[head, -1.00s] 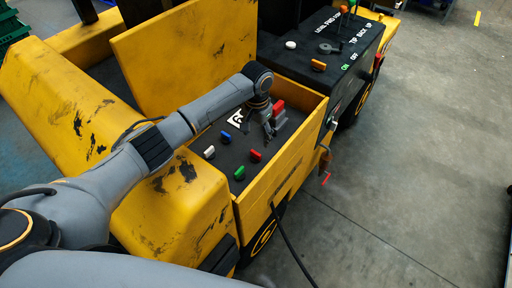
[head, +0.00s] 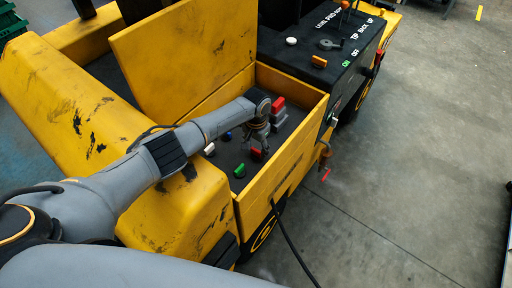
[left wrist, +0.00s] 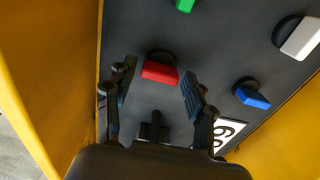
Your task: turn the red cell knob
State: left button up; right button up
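The red cell knob (left wrist: 160,72) sits on the dark panel inside the yellow box, between and just beyond the fingertips of my left gripper (left wrist: 157,82) in the left wrist view. The fingers are open, one on each side of the knob, with no clear contact. In the head view my left gripper (head: 256,146) hangs down over the panel, and the red knob (head: 257,153) shows just below it. My right gripper does not show in either view now.
On the same panel are a green knob (left wrist: 186,4), a blue knob (left wrist: 252,97) and a white knob (left wrist: 301,38). A larger red block (head: 278,103) stands at the panel's far end. Yellow walls (head: 285,165) enclose the panel, and a raised yellow lid (head: 185,55) stands behind.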

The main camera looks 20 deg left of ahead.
pick_arm(q)
jog(key=c, duration=0.7)
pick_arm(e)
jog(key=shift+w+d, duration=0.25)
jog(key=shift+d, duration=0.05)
pick_arm(q)
jog(key=shift+r+n, duration=0.1)
jog(key=shift+n, duration=0.2)
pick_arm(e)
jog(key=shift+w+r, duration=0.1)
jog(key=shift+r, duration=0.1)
pick_arm(q)
jog(key=shift+d+n+p, duration=0.1)
jog(key=shift+n+p, duration=0.75)
jog(key=shift+n, duration=0.35)
jog(key=n+p, duration=0.1)
jog(key=n, duration=0.2)
jog(key=shift+n, duration=0.3)
jog(key=n+p, duration=0.2)
jog(key=n, duration=0.7)
jog(key=shift+p, duration=0.3)
jog(key=shift+n, duration=1.1)
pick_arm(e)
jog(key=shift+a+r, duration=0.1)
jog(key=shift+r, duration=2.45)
pick_arm(q)
jog(key=shift+w, duration=0.1)
